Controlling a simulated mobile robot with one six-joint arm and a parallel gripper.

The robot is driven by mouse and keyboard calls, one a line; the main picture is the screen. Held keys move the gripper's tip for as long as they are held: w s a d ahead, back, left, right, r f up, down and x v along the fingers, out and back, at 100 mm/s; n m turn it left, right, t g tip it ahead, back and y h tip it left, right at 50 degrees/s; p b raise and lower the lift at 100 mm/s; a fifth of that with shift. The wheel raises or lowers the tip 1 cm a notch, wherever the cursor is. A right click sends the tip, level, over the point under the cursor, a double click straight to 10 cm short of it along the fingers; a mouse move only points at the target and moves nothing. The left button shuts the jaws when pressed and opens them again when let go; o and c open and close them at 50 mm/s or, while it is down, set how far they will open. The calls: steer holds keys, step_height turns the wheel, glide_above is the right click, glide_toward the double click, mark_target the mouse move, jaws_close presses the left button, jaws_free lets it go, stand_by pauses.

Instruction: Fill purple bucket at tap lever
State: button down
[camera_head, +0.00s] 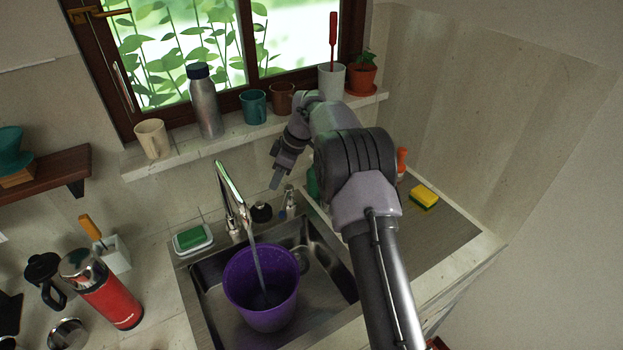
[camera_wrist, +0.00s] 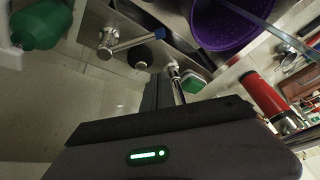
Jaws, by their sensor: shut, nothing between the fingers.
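The purple bucket (camera_head: 262,312) stands upright in the sink under the curved chrome tap (camera_head: 228,180). A greyish stream runs from the spout down into the bucket, and a darker patch shows at its bottom; the water level is hard to tell. The bucket is partly in the wrist view (camera_wrist: 205,22). The tap lever (camera_head: 289,202), a small metal post with a blue handle, stands behind the sink; it also shows in the wrist view (camera_wrist: 130,43). My gripper (camera_head: 275,183) is shut and empty, above and slightly left of the lever, apart from it.
A black knob (camera_head: 262,212) sits between tap and lever. A green sponge in a dish (camera_head: 192,238) is left of the tap. A green bottle (camera_wrist: 42,24) stands near the lever. A yellow sponge (camera_head: 424,196) lies right. Cups and a metal bottle (camera_head: 204,102) line the sill.

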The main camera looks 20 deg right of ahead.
mark_target(283, 207)
step_height(283, 207, down, 9)
steer(key=b, duration=0.3)
steer(key=shift+w+n+h+b, duration=0.3)
steer(key=shift+w+h+b, duration=0.05)
steer(key=shift+w+h, duration=0.05)
steer(key=shift+s+d, duration=0.35)
steer(key=shift+d, duration=0.25)
steer(key=p+v, duration=0.4)
steer(key=v, duration=1.3)
steer(key=shift+s, duration=0.4)
steer(key=shift+r, duration=0.15)
stand_by(4.0)
